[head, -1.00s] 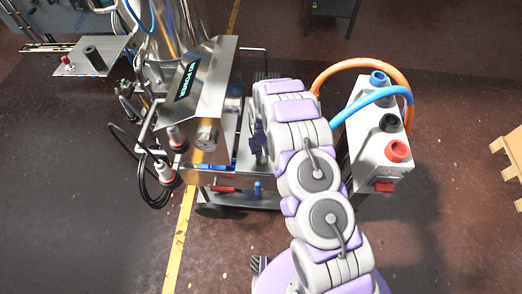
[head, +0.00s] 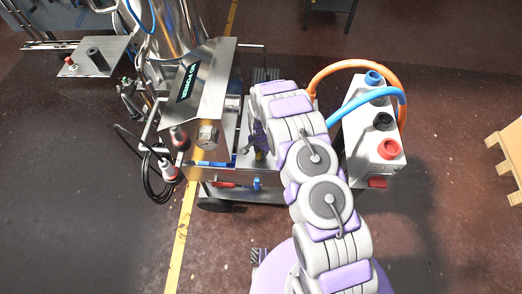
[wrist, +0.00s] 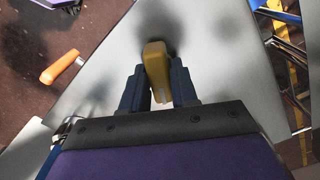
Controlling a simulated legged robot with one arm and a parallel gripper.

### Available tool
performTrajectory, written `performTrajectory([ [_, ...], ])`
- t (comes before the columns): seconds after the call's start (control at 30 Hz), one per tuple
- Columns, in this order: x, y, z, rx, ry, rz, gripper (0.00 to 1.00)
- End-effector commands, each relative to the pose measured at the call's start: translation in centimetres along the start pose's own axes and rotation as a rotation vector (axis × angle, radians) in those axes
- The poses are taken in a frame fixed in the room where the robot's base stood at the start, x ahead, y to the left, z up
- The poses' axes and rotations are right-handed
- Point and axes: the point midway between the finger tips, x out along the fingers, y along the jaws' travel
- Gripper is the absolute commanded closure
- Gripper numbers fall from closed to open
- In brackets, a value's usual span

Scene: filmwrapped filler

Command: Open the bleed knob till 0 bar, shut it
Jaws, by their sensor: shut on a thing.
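A yellow knob (wrist: 156,70) stands out from a grey metal plate in the wrist view; I take it for the bleed knob. My gripper (wrist: 158,92) has its two dark blue fingers shut on the knob, one on each side. In the head view my gripper (head: 257,138) is at the right side of the steel machine, largely hidden by my arm. No pressure gauge reading can be made out in either view.
The steel machine has a slanted display (head: 188,82) reading "NO POWER". A grey box (head: 372,150) with coloured knobs and orange and blue hoses stands to the right. An orange handle (wrist: 60,67) shows in the wrist view. A pallet (head: 508,165) lies far right.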

Motion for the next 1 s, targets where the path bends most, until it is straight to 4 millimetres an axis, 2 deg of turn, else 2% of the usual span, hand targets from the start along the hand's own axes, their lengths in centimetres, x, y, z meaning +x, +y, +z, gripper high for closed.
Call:
performTrajectory([
  [0.4, 0.14, 0.06, 0.27, 0.184, -0.004, 0.005, 1.00],
  [0.97, 0.12, -0.02, 0.24, 0.210, -0.003, 0.004, 1.00],
  [1.0, 0.12, -0.01, 0.23, 0.210, -0.003, 0.004, 0.68],
])
